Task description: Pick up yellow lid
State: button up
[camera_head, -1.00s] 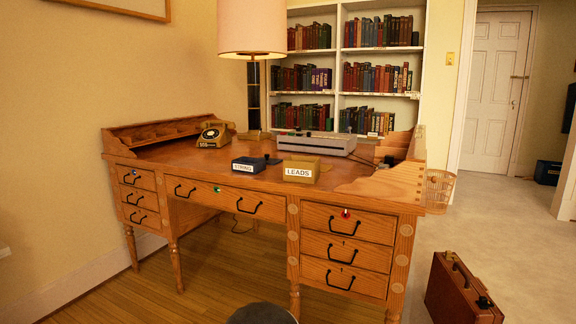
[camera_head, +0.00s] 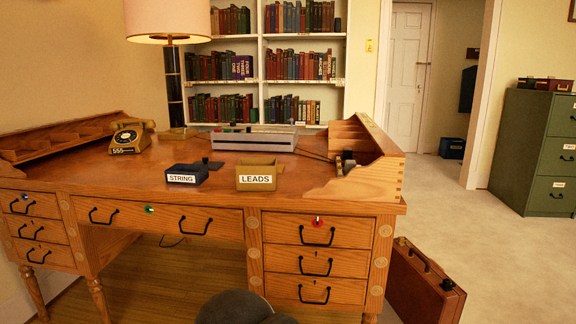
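A yellow-tan box labelled LEADS (camera_head: 257,179) stands on the desk top near its front edge, right of centre. I cannot make out a separate yellow lid, and I cannot tell whether one lies on this box. A dark box labelled STRING (camera_head: 186,174) stands just left of it, with a small dark item (camera_head: 214,164) beside it. My gripper is not in view; only a dark rounded part, apparently of my own body, shows at the bottom edge.
The wooden desk (camera_head: 330,205) has a raised right side and drawers in front. A brown briefcase (camera_head: 422,285) stands at right. Open carpet lies beyond, before a green cabinet (camera_head: 535,152).

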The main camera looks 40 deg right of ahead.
aim_at(280, 167)
jog(key=z, duration=0.75)
jog(key=i, duration=0.65)
jog(key=z, duration=0.8)
